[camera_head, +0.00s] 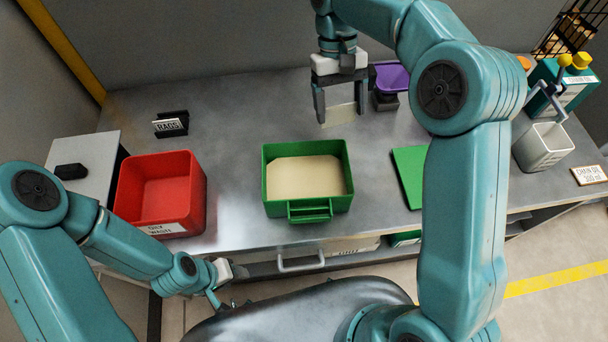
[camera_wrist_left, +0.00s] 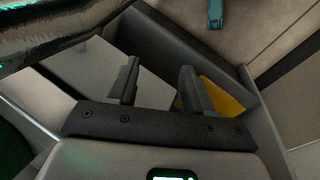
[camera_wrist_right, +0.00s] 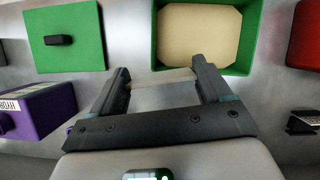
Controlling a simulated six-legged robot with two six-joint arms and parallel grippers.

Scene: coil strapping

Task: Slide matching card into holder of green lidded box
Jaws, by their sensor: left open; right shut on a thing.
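The green box (camera_head: 307,151) stands open mid-bench with a cream slab inside. A green frame-like holder (camera_head: 310,212) is on its front. The green lid (camera_head: 408,176) lies on the bench to the right of the box; it also shows in the right wrist view (camera_wrist_right: 64,38). My right gripper (camera_head: 341,112) is shut on a pale card (camera_head: 340,115), above the bench behind the box. In the right wrist view the card (camera_wrist_right: 165,77) is nearly edge-on between the fingers; no print is readable. My left gripper (camera_head: 222,290) is open and empty, low before the bench's front edge.
A red bin (camera_head: 160,190) stands left of the box, with a "RAGS" card in a dark stand (camera_head: 170,124) behind it. A purple bin (camera_head: 391,78) is right of my right gripper. A white container (camera_head: 543,146) and a "CHAIN OIL" card (camera_head: 588,175) are at right.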

